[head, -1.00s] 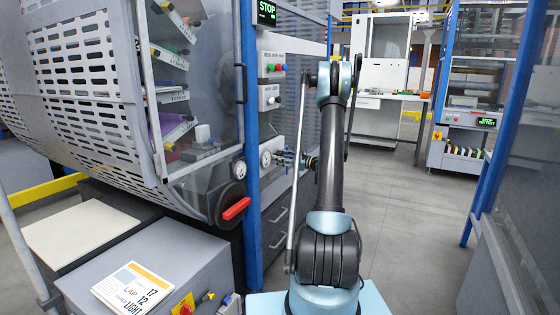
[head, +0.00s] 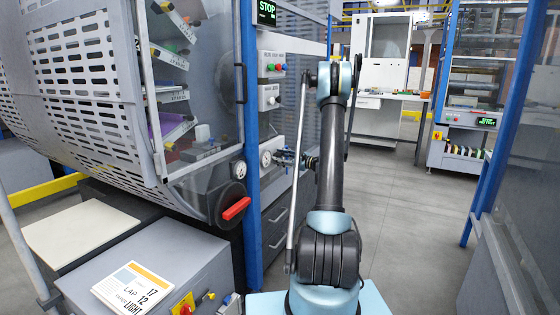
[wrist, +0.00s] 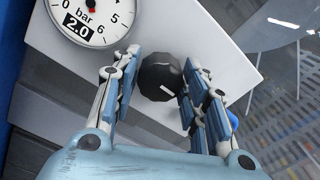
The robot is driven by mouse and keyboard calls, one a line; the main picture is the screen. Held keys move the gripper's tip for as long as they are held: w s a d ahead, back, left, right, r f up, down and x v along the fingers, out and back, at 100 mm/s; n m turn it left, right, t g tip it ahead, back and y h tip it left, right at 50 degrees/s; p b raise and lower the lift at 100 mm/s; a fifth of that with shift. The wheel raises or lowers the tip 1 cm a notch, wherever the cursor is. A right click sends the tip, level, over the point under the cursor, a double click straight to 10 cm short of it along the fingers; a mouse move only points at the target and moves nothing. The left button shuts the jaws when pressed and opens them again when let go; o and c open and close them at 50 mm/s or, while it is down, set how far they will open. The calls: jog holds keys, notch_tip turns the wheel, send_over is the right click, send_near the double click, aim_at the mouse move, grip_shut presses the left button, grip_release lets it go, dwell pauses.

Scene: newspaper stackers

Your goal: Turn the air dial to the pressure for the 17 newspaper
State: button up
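The air dial is a black faceted knob (wrist: 160,77) with a white mark, on a pale panel in the wrist view. Beside it at the upper left is a round white gauge (wrist: 72,27) marked "bar", with 2.0 in a black box; its top is cut off. My gripper (wrist: 158,92) is open, with one finger on each side of the knob; I cannot tell whether either finger touches it. In the head view my gripper (head: 284,157) is at the panel just right of the gauge (head: 265,158); the knob is not clear there.
A red-handled switch (head: 236,208) and a second gauge (head: 240,169) are left of the blue post (head: 252,200). A screen (head: 266,12) shows STOP. Floor at right is clear.

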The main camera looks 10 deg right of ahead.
dwell(0.3)
jog(key=v, duration=1.2)
jog(key=shift+f, duration=0.1)
jog(key=s+a+r+n+g+h, duration=0.25)
jog(key=s+a+r+n, duration=0.2)
jog(key=s+a, duration=0.35)
jog(key=s+a+r+n+g+h, duration=0.1)
jog(key=s+a+n+g+h, duration=0.5)
jog(key=s, duration=0.8)
jog(key=s+d+f+n+h, duration=0.1)
jog(key=s+f+n+h, duration=0.1)
jog(key=s, duration=0.7)
jog(key=s+d+f+n+h, duration=0.2)
jog(key=s+f+n, duration=0.2)
jog(key=s, duration=0.5)
jog(key=s+d+f+n+h, duration=0.1)
jog(key=s+f+n+h, duration=0.1)
jog(key=s, duration=0.7)
jog(key=shift+s+d+f+n, duration=0.4)
jog(key=shift+n, duration=0.45)
